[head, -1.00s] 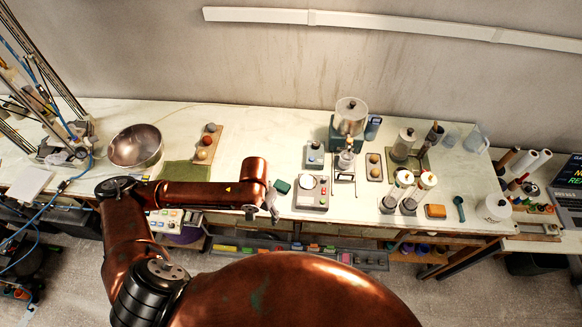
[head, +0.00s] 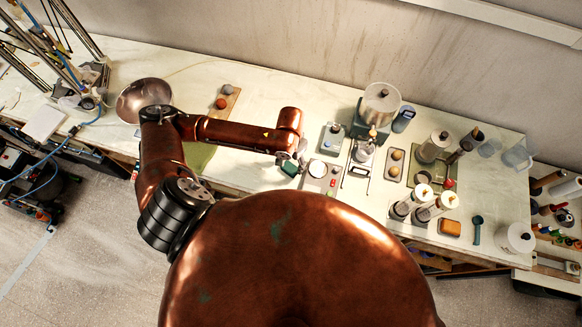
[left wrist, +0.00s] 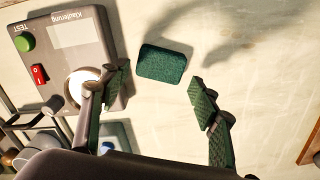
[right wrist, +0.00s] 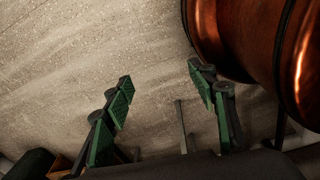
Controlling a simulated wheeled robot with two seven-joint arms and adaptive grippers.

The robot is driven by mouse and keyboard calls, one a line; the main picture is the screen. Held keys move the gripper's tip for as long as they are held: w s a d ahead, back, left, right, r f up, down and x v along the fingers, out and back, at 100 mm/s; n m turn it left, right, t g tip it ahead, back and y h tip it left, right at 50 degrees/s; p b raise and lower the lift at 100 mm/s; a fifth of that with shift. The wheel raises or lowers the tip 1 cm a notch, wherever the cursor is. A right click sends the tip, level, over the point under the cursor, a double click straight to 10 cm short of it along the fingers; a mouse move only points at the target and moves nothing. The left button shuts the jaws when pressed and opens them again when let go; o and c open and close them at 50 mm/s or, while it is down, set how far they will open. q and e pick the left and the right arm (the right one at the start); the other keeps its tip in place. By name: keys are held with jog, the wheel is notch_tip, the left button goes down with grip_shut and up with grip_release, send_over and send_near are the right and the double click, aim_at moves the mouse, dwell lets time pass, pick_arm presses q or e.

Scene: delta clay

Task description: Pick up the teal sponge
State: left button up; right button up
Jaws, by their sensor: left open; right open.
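The teal sponge (head: 290,168) lies on the white worktop beside the left gripper. In the left wrist view the sponge (left wrist: 162,63) is a dark teal block with rounded edges. It lies a little beyond the fingertips and between their lines, apart from both. My left gripper (left wrist: 160,88) is open and empty; in the head view (head: 300,160) it hangs close to the sponge. My right gripper (right wrist: 165,80) is open and empty, with grey speckled floor behind it and a copper part of my body beside it. The right gripper is not in the head view.
A grey control box (left wrist: 75,50) with a green button and red switch sits close to the left finger in the left wrist view. A metal bowl (head: 143,97) and wooden strip (head: 225,104) stand left.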

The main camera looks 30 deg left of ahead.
aim_at(291, 167)
pick_arm(q)
notch_tip(291, 167, down, 3)
jog(key=shift+f, duration=0.15)
jog(key=c, duration=0.7)
pick_arm(e)
jog(key=shift+w+d+r, duration=0.15)
jog(key=shift+w+d, duration=0.05)
jog(key=shift+w, duration=0.4)
jog(key=shift+w, duration=0.1)
pick_arm(q)
jog(key=shift+r, duration=0.55)
notch_tip(291, 167, up, 2)
jog(key=shift+w+r, duration=0.1)
jog(key=s+d+r+p, duration=0.3)
jog(key=s+r+p, duration=0.2)
jog(key=s, duration=0.1)
jog(key=s+d+r+p, duration=0.2)
jog(key=s+r+p, duration=0.2)
jog(key=s, duration=0.3)
jog(key=shift+d+r+p, duration=0.4)
jog(key=shift+p, duration=0.45)
pick_arm(e)
notch_tip(291, 167, up, 11)
jog(key=shift+w+f, duration=0.2)
jog(key=shift+w, duration=0.1)
